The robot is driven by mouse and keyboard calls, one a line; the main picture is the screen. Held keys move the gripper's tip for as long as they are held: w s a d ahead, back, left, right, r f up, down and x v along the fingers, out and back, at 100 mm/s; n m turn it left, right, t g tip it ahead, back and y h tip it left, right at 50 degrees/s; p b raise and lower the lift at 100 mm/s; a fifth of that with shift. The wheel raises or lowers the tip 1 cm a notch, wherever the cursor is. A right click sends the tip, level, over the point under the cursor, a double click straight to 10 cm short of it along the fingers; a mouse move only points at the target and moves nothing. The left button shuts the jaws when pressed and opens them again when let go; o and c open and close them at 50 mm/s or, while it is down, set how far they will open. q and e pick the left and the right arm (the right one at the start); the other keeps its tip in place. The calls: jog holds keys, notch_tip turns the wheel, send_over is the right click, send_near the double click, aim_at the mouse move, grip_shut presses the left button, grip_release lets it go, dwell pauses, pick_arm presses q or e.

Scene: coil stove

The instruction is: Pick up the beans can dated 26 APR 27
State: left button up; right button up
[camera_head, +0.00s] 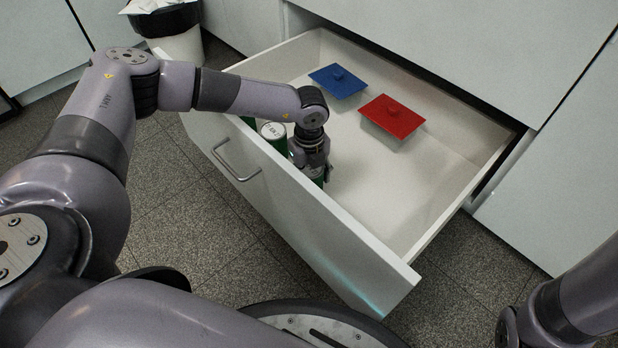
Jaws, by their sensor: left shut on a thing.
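A green can with a pale top (273,131) stands in the open drawer near its front panel. Another green can (319,181) shows in part below my left gripper (314,172), which reaches down into the drawer and is shut on it. The gripper hides most of this can. A bit of green (249,121) also shows behind my left arm, mostly hidden. The date print on the cans is too small to read. My right gripper is not in view; only part of my right arm shows at the lower right.
The white drawer (350,250) is pulled out, with a metal handle on its front. A blue-lidded container (338,80) and a red-lidded container (393,117) sit toward its back. The drawer's right part is clear. A bin (182,47) stands on the floor at the upper left.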

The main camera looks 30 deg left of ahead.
pick_arm(q)
jog(key=c, duration=0.7)
jog(key=shift+r, duration=0.1)
